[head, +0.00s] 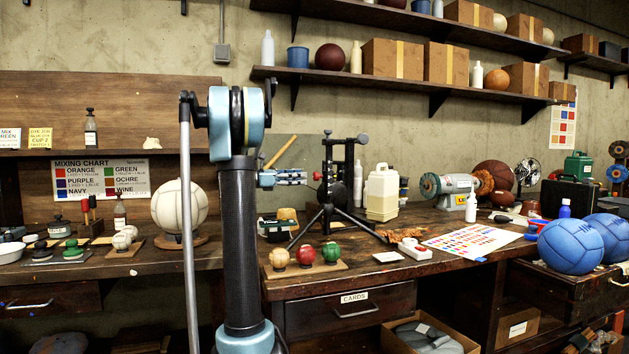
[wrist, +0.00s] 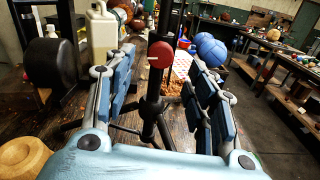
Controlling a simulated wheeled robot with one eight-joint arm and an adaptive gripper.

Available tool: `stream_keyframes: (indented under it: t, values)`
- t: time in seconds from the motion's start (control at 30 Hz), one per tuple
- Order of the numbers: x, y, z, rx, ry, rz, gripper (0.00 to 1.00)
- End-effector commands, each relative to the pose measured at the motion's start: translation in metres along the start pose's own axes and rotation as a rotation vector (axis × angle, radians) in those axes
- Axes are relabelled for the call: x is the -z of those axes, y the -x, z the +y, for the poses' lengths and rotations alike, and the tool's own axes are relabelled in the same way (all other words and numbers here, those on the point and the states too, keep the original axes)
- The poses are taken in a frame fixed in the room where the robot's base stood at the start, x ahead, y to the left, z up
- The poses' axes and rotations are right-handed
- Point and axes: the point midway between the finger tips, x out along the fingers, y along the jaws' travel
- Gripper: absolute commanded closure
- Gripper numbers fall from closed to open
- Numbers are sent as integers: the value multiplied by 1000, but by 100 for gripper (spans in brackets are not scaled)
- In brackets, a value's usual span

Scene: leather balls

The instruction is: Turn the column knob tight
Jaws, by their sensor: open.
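A black tripod stand (head: 328,216) with an upright column (head: 348,170) stands on the workbench. The column also shows in the wrist view (wrist: 172,30). A round red knob (wrist: 159,55) with a pale mark on its face sits on the column. It shows as a small red spot in the head view (head: 317,176). My gripper (head: 304,177) points right, level with the knob and just left of it. In the wrist view my gripper (wrist: 160,62) is open and empty, with the knob centred between its fingers. I cannot tell whether the fingertips reach past the knob.
A white jug (head: 382,194) stands right of the stand. A dark round object (wrist: 52,63) is left of my fingers in the wrist view. A white ball (head: 180,207) stands further left.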

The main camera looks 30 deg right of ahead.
Motion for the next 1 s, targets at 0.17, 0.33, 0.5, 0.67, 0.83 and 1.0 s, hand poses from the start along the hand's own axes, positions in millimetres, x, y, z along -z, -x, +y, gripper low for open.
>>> stream_keyframes:
  t: [0.17,0.33,0.5,0.67,0.83,1.0]
  values:
    - [0,-33,-1,3,0,0,49]
    - [0,-58,-1,3,0,0,49]
    - [0,-72,0,1,0,0,49]
    - [0,-77,0,1,0,0,49]
    - [0,-77,0,0,0,0,49]
    - [0,-77,0,0,0,0,74]
